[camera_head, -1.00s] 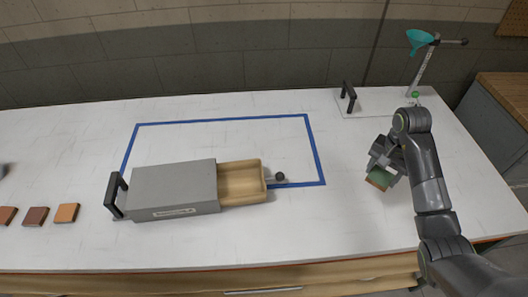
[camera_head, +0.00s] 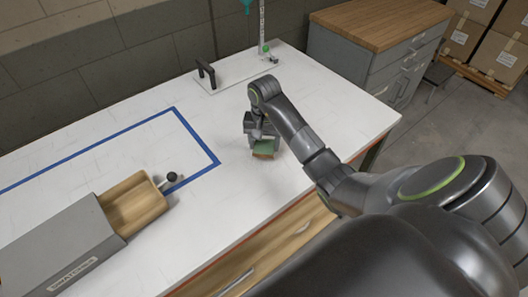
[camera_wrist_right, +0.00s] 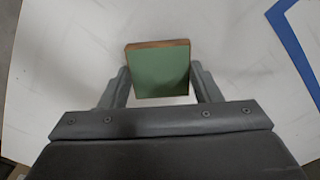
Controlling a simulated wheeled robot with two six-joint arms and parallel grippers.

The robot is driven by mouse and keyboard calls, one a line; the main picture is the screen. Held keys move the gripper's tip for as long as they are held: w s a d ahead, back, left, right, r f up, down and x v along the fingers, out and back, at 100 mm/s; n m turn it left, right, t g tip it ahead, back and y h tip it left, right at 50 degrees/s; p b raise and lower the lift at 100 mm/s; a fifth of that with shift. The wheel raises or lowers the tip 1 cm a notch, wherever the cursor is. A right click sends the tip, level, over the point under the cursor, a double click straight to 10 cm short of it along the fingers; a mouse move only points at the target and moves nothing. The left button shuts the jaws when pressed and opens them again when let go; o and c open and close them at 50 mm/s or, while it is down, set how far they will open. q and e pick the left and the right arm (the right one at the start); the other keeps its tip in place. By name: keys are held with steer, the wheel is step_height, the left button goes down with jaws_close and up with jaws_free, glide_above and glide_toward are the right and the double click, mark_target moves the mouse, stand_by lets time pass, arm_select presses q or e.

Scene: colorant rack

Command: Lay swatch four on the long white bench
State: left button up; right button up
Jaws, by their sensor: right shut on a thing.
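A green-faced swatch with a brown wooden edge (camera_wrist_right: 160,72) is held between the two fingers of my right gripper (camera_wrist_right: 162,88) in the right wrist view. In the head view the swatch (camera_head: 265,147) shows just below my right gripper (camera_head: 262,138), over the right part of the long white bench (camera_head: 225,185). I cannot tell whether the swatch touches the bench top. No number is readable on the swatch. My left gripper is not in view.
A grey box (camera_head: 62,248) with an open wooden drawer (camera_head: 135,203) stands at the lower left, beside a blue tape outline (camera_head: 200,140). A black handle (camera_head: 206,72) stands on a plate at the back. A wood-topped cabinet (camera_head: 380,45) stands beyond the bench's right end. Bench around the gripper is clear.

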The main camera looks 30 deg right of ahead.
mark_target(264, 146)
step_height(264, 146, down, 2)
steer(key=shift+f+p, duration=0.2)
steer(key=shift+p, duration=0.3)
steer(key=shift+f, duration=0.2)
steer(key=shift+f, duration=0.1)
steer(key=shift+f+b, duration=0.15)
steer(key=shift+b, duration=0.15)
steer(key=o, duration=1)
